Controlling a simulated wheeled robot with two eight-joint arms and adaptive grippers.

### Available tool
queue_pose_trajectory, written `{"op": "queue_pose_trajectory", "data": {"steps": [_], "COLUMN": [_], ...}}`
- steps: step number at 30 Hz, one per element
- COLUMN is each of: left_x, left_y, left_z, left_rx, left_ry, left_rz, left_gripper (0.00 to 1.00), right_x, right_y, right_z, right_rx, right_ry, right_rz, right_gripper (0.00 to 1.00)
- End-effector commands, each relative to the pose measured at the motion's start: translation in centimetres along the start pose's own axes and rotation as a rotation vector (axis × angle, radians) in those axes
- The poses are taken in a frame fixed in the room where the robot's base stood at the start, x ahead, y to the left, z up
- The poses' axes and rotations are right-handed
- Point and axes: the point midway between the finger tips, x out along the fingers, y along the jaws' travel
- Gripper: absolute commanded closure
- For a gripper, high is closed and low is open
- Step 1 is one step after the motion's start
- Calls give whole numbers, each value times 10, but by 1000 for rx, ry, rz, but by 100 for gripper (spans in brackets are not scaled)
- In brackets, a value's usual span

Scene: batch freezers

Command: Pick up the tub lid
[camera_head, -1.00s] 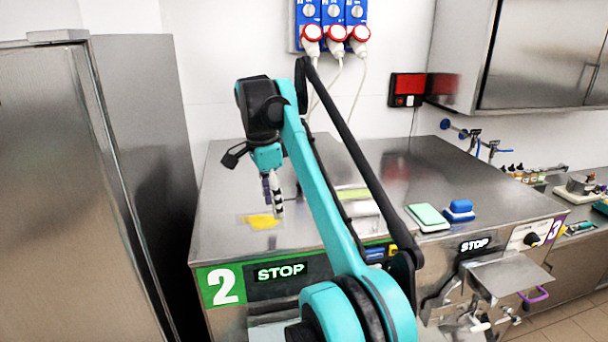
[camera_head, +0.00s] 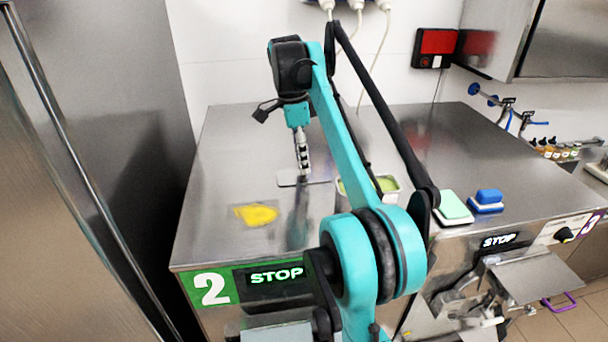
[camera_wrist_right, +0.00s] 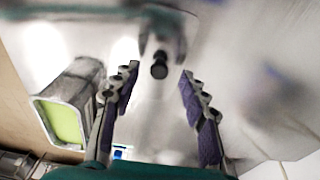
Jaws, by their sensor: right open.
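A flat, pale lid (camera_head: 291,181), likely the tub lid, lies on the steel top of machine 2, left of a tub with green contents (camera_head: 388,184). My right gripper (camera_head: 305,174) points down over this lid, partly covering it. Whether it touches the lid cannot be told. In the right wrist view the two purple-padded fingers (camera_wrist_right: 158,88) stand apart with nothing visibly held between them. The tub (camera_wrist_right: 75,85) shows to their left there. My left gripper is not in view.
A yellow smear (camera_head: 256,214) lies on the steel top, left of the gripper. A green-topped block (camera_head: 453,207) and a blue block (camera_head: 488,200) stand to the right. A tall steel cabinet (camera_head: 90,130) bounds the left. My forearm partly hides the tub.

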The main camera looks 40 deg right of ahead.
Motion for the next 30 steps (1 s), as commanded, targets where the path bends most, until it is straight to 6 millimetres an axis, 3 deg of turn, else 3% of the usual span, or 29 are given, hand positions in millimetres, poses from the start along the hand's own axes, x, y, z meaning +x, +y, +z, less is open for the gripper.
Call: {"op": "queue_pose_trajectory", "data": {"steps": [5,12,17,18,30], "left_x": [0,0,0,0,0], "left_y": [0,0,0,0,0], "left_z": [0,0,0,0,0], "left_rx": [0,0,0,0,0], "left_ry": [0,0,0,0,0], "left_rz": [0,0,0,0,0], "left_gripper": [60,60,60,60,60], "right_x": [20,21,21,21,20], "right_y": [1,1,1,1,1], "right_z": [0,0,0,0,0], "right_rx": [0,0,0,0,0], "right_ry": [0,0,0,0,0], "right_rz": [0,0,0,0,0], "right_gripper": [56,56,96,100,100]}}
